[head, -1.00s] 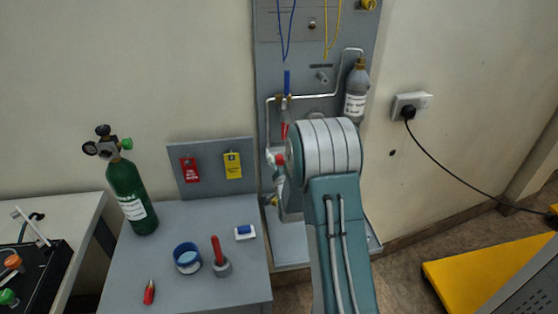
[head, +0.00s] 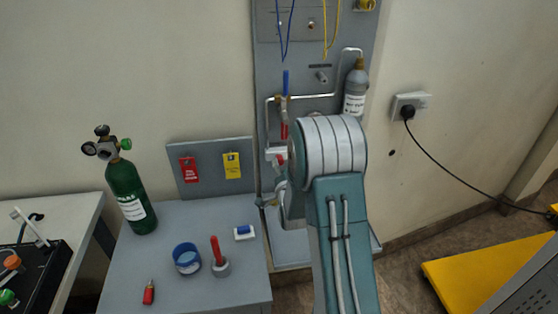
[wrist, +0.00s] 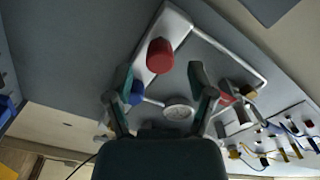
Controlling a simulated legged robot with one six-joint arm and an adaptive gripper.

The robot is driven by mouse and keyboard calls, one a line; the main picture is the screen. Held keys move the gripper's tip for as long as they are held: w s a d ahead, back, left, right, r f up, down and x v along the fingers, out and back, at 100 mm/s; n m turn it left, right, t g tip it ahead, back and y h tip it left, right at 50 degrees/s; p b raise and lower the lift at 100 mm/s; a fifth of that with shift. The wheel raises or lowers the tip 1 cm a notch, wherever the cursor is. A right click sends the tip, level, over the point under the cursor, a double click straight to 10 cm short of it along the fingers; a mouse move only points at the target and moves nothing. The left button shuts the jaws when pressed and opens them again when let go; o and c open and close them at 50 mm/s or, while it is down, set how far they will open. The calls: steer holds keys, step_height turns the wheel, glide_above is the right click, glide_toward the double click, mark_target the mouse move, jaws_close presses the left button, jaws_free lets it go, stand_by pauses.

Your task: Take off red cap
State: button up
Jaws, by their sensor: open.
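In the wrist view, the round red cap (wrist: 160,56) sits at the end of a pale fitting on the grey panel. My gripper (wrist: 161,82) is open, with one finger to the left and one to the right. The cap shows in the gap just past the fingertips, and I see no contact. I cannot tell how far in front of the fingers it is. In the head view my arm covers most of this area, and I cannot pick out the cap with certainty.
The grey panel (head: 268,60) carries metal piping, a blue-handled valve (head: 286,82) and a grey bottle (head: 355,90). A round gauge (wrist: 179,109) shows between my fingers. A green cylinder (head: 130,195) and small items stand on the grey table (head: 190,219) at left.

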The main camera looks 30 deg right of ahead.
steer(key=m, duration=0.3)
stand_by(0.4)
steer(key=shift+m, duration=1.9)
steer(key=shift+m, duration=1.7)
